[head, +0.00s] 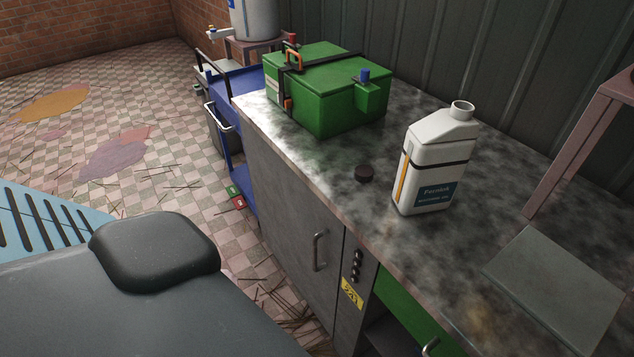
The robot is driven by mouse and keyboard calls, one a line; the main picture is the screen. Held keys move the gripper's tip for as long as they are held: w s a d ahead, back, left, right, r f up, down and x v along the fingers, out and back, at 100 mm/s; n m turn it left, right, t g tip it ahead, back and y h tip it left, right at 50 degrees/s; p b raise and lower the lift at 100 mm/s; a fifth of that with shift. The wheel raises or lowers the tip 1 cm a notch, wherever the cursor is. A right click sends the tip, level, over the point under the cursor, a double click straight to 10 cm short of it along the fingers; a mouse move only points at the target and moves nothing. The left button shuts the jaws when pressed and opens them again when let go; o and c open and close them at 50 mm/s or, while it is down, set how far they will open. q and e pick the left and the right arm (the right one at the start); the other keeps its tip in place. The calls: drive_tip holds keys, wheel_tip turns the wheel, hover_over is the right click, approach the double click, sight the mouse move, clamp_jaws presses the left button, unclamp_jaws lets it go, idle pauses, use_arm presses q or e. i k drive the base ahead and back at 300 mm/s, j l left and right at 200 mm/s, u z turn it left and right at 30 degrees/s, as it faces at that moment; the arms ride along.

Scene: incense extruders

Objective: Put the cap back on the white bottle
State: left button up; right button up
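The white bottle (434,162) stands upright on the mottled grey countertop (310,160), right of the middle. It has a blue label, a yellow strip on its left side and an open, uncapped neck at the top. Neither of my grippers shows in the head view.
A green box (335,100) with a blue knob stands at the counter's back left. A grey flat plate (555,290) lies at the right, near a pinkish stand (580,140). A blue cart (235,90) is beyond the counter's left end. Corrugated wall behind.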

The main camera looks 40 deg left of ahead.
sight(437, 149)
drive_tip(key=i+u, duration=0.1)
drive_tip(key=u, duration=0.25)
drive_tip(key=i+u, duration=0.15)
drive_tip(key=u, duration=0.2)
drive_tip(key=i+u, duration=0.1)
drive_tip(key=u, duration=0.2)
